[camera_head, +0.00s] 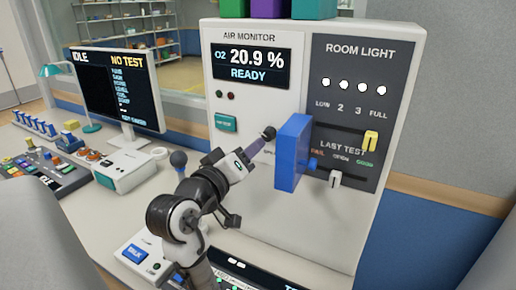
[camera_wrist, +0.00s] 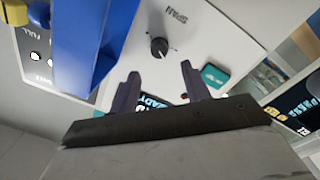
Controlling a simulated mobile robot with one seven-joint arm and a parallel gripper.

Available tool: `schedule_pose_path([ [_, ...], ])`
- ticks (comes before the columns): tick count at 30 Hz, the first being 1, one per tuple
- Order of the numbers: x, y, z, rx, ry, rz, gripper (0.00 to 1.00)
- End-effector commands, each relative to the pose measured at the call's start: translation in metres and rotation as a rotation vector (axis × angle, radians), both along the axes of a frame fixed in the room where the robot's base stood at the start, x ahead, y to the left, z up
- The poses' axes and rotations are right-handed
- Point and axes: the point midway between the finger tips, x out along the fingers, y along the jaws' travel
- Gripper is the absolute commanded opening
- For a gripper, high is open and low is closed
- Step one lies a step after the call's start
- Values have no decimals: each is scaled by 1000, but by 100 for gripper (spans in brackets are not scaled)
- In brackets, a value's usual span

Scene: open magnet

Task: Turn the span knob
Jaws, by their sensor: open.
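The span knob (camera_wrist: 158,47) is a small dark round knob on the white air monitor panel, with the word SPAN printed beside it. In the head view the knob (camera_head: 269,132) shows just above and right of my gripper (camera_head: 256,146). In the wrist view my gripper (camera_wrist: 160,72) is open and empty, its two purple fingers pointing at the panel. The knob lies beyond the fingertips, roughly centred between them, and I see no contact. The SPAN label is partly hidden in the head view.
A blue block (camera_head: 292,152) juts from the panel right of the knob, close to my gripper; it fills the upper left of the wrist view (camera_wrist: 85,45). A green button (camera_head: 226,123) sits left. Yellow and white slider handles (camera_head: 371,140) lie right. A monitor (camera_head: 120,85) stands at left.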

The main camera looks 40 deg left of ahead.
Motion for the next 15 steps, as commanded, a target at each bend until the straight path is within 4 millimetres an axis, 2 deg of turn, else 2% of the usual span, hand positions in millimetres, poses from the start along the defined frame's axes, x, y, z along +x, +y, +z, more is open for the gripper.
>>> schedule_pose_path([
  [1,-13,-2,-3,4,-1,3,47],
  [6,-44,-9,-3,3,0,2,47],
  [10,-59,-12,-2,1,-1,2,47],
  [15,-65,-14,-2,1,1,-1,47],
])
